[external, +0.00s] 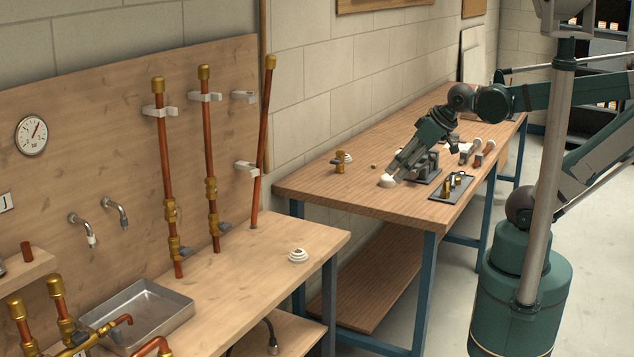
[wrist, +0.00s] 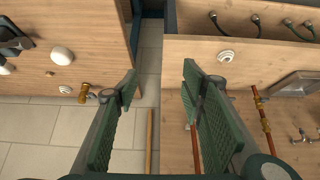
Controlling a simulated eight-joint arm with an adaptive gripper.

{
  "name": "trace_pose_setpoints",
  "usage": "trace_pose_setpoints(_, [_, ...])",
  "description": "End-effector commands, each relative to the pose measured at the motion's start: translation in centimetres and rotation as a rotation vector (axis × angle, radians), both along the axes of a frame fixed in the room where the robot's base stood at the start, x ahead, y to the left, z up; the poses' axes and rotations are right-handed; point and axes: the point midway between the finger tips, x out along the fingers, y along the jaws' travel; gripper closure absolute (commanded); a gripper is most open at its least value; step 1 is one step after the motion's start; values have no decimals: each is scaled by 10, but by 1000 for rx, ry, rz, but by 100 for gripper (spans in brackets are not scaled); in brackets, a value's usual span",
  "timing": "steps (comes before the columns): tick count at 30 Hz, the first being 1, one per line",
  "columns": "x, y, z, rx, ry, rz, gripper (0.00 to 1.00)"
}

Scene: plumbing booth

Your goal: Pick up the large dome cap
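A smooth white dome cap (external: 388,180) lies on the far wooden workbench, close to its front edge. It also shows at the upper left of the wrist view (wrist: 61,56), and I take it as the large one. A smaller white rounded piece (wrist: 5,68) is partly cut off at that view's left edge. My gripper (external: 402,168) hangs over the far bench, angled down and left. In the wrist view its two green-padded fingers (wrist: 160,82) are spread with nothing between them. The dome cap is left of both fingers there, apart from them.
A grey vise (external: 428,167) and a dark tray with brass fittings (external: 451,187) are near the dome cap. A brass valve (external: 339,162) stands farther left. A white ribbed cap (external: 298,255) lies on the near bench. Upright copper pipes (external: 210,150) line the wall board.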

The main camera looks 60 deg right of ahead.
Motion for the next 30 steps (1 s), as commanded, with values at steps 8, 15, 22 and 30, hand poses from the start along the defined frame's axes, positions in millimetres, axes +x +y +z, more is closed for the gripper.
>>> trace_pose_setpoints(8, [0,0,0,0,0,0,60])
trace_pose_setpoints(15, [0,0,0,0,0,0,46])
trace_pose_setpoints(22, [0,0,0,0,0,0,46])
trace_pose_setpoints(30, [6,-4,5,-18,7,13,46])
